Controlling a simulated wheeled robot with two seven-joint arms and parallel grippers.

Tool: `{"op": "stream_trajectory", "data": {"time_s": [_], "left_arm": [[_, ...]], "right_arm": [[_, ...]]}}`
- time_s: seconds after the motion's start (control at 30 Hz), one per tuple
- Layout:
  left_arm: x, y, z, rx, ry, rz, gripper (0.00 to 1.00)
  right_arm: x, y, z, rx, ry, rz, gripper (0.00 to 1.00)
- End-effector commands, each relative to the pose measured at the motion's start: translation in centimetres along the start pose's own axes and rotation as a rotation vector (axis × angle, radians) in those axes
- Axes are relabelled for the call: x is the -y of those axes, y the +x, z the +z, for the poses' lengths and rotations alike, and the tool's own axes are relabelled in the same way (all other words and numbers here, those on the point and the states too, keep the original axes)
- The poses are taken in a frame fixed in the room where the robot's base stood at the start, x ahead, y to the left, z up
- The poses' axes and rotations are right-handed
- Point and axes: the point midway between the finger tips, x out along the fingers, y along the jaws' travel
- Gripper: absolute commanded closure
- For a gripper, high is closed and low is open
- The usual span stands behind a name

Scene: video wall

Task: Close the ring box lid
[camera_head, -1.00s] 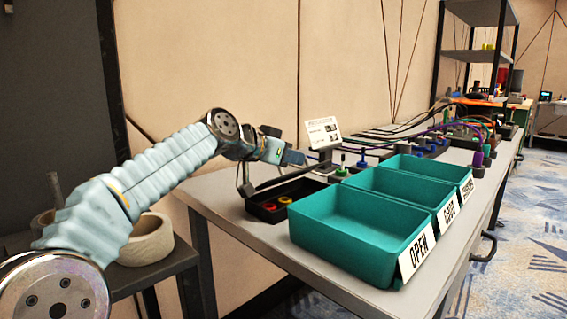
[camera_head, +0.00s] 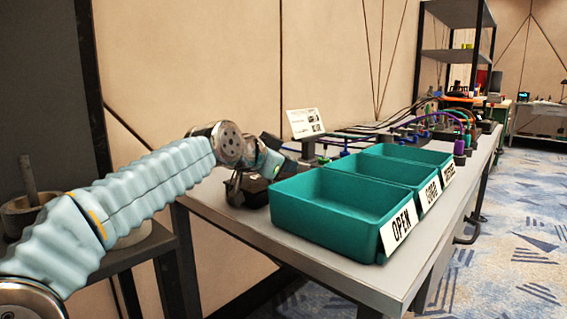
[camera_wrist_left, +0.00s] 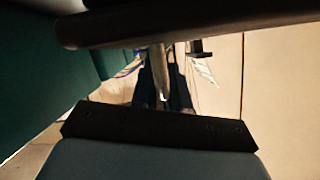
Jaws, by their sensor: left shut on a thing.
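The ring box (camera_head: 254,193) is a small black box on the grey table, just left of the front teal bin. My left arm reaches over it from the left in the head view. My left gripper (camera_head: 238,180) is low at the box and shut on a dark part that seems to be its lid. The arm and gripper cover much of the box, so the exact lid angle and the rings inside are hidden. In the left wrist view a dark bar (camera_wrist_left: 170,24) crosses close to the camera; I cannot tell for sure what it is. My right gripper is not in view.
Three teal bins stand in a row, the nearest labelled OPEN (camera_head: 325,200). A small white sign (camera_head: 305,123) stands behind the box. Cables and plugs lie farther along the table. A side stand with a roll is at left. The table's front strip is clear.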

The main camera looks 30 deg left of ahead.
Motion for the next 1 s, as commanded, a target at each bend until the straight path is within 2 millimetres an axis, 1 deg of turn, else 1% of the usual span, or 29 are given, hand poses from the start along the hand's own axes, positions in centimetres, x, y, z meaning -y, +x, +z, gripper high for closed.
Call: {"op": "stream_trajectory", "data": {"time_s": [0.03, 0.4, 0.43, 0.47, 0.73, 0.87, 0.97, 1.0], "left_arm": [[-0.1, 0.1, 0.3, 0.005, -0.001, 0.002, 1.0], [-0.2, 0.2, 0.4, 0.009, -0.002, 0.005, 1.0], [-0.2, 0.2, 0.4, 0.009, -0.002, 0.005, 0.82], [-0.2, 0.2, 0.4, 0.009, -0.002, 0.005, 0.79], [-0.1, -0.1, 0.2, 0.005, -0.001, 0.003, 0.79], [-0.1, -1.6, 0.1, 0.003, -0.001, 0.0, 0.79], [-0.1, -3.8, 0.1, 0.002, 0.0, 0.0, 0.79], [-0.1, -4.8, 0.1, 0.002, 0.0, 0.0, 0.79]], "right_arm": [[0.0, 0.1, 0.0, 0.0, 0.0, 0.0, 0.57], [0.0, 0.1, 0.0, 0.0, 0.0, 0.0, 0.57], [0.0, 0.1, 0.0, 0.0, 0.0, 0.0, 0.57], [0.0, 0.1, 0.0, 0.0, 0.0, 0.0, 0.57], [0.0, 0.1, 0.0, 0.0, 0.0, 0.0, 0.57], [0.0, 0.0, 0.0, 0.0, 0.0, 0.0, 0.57], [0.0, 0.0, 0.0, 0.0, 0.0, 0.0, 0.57], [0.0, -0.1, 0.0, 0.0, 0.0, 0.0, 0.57]]}}
